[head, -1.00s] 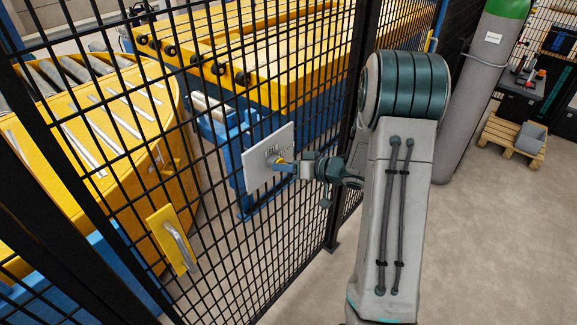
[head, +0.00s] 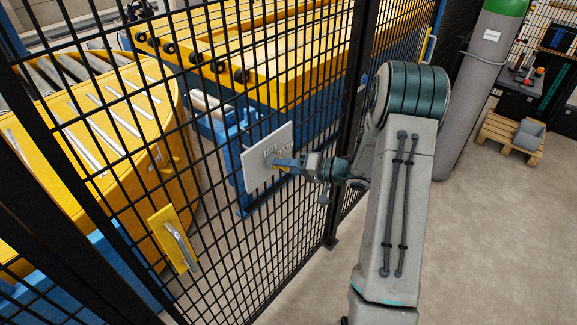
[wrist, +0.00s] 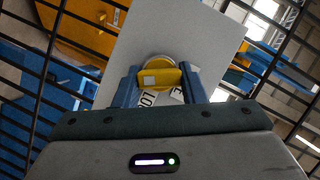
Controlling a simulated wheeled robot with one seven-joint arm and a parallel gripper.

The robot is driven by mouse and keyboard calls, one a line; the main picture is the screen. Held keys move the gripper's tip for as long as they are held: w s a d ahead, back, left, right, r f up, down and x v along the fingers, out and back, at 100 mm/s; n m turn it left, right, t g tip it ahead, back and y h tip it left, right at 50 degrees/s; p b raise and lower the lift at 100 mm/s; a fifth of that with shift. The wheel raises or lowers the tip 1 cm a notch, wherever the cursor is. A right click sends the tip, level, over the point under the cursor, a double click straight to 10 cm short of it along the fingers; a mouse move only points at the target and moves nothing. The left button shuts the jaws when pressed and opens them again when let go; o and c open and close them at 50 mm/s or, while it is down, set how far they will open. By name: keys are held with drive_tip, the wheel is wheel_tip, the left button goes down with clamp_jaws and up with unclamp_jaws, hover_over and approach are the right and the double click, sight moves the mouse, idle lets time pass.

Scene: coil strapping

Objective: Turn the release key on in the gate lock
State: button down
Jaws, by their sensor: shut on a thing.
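A pale plate (head: 258,150) is fixed on the mesh fence, and it fills the upper middle of the wrist view (wrist: 178,35). The yellow release key (wrist: 161,77) sits in a round lock collar (wrist: 157,60) on this plate, with a small printed label (wrist: 148,99) partly showing below it. My gripper (wrist: 162,80) is shut on the key, one blue finger on each side of it. In the head view my gripper (head: 282,164) reaches the plate from the right, and the key is mostly hidden by the fingers.
The black mesh fence (head: 240,250) runs along the left, with a yellow plate and grey handle (head: 179,243) on it. Yellow and blue machinery stands behind it. A grey gas cylinder (head: 478,100) and a wooden pallet (head: 500,133) stand right. The floor (head: 490,250) at right is clear.

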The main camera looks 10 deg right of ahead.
drive_tip(key=shift+w+a+r, duration=0.2)
drive_tip(key=shift+a+r, duration=0.05)
drive_tip(key=shift+r, duration=0.05)
drive_tip(key=shift+d+m+y, duration=0.1)
drive_tip(key=shift+m+y, duration=0.6)
drive_tip(key=shift+m, duration=0.3)
drive_tip(key=c, duration=0.9)
unclamp_jaws()
drive_tip(key=shift+o, duration=0.4)
drive_tip(key=shift+s, duration=0.15)
drive_tip(key=shift+f, duration=0.1)
